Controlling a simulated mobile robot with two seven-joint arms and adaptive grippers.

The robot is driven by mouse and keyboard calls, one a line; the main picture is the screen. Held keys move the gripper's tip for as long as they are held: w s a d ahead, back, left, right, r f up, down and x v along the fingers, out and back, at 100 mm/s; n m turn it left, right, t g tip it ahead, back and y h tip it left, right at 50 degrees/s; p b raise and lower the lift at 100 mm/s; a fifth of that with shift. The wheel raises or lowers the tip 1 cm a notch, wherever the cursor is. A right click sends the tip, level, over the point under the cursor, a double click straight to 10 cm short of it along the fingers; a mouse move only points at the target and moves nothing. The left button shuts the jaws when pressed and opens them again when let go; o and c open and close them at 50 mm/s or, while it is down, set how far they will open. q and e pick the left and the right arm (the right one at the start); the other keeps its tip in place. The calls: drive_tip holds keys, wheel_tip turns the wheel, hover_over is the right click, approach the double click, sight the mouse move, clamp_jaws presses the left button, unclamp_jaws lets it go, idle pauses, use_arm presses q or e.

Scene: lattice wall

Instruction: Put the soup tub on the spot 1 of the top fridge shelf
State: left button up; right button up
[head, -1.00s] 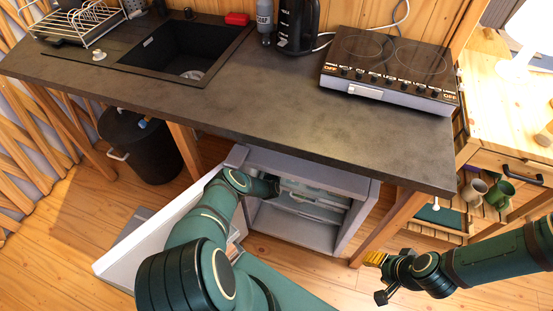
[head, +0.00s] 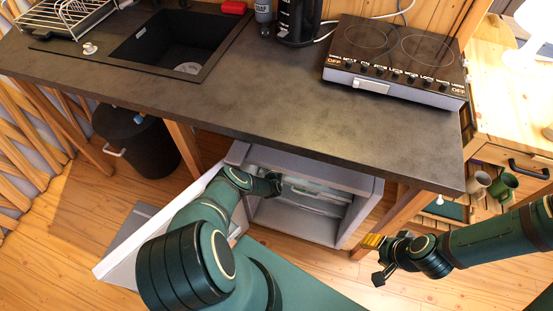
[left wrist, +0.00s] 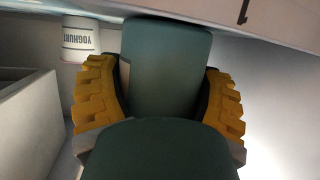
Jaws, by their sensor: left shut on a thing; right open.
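The open fridge (head: 285,231) stands under the counter, and my left arm reaches into it; the left gripper is hidden there in the head view. In the left wrist view the yellow fingers of my left gripper (left wrist: 160,75) are shut on a dark green thing (left wrist: 165,62), which I take for the soup tub. A small pale patch shows at its left edge; no name is readable on it. A dark mark like a 1 (left wrist: 243,12) shows on a white surface at upper right. My right gripper (head: 374,242) is open and empty outside, right of the fridge.
A white yoghurt tub (left wrist: 79,40) stands left of my left gripper inside the fridge. The fridge door (head: 165,228) stands open at the left. Above are the counter (head: 250,110) and a hob (head: 395,65). A black bin (head: 137,142) stands at left.

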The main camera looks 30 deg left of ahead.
use_arm(q)
drive_tip(key=shift+f, duration=0.15)
drive_tip(key=o, duration=1.3)
drive_tip(key=shift+c, duration=0.2)
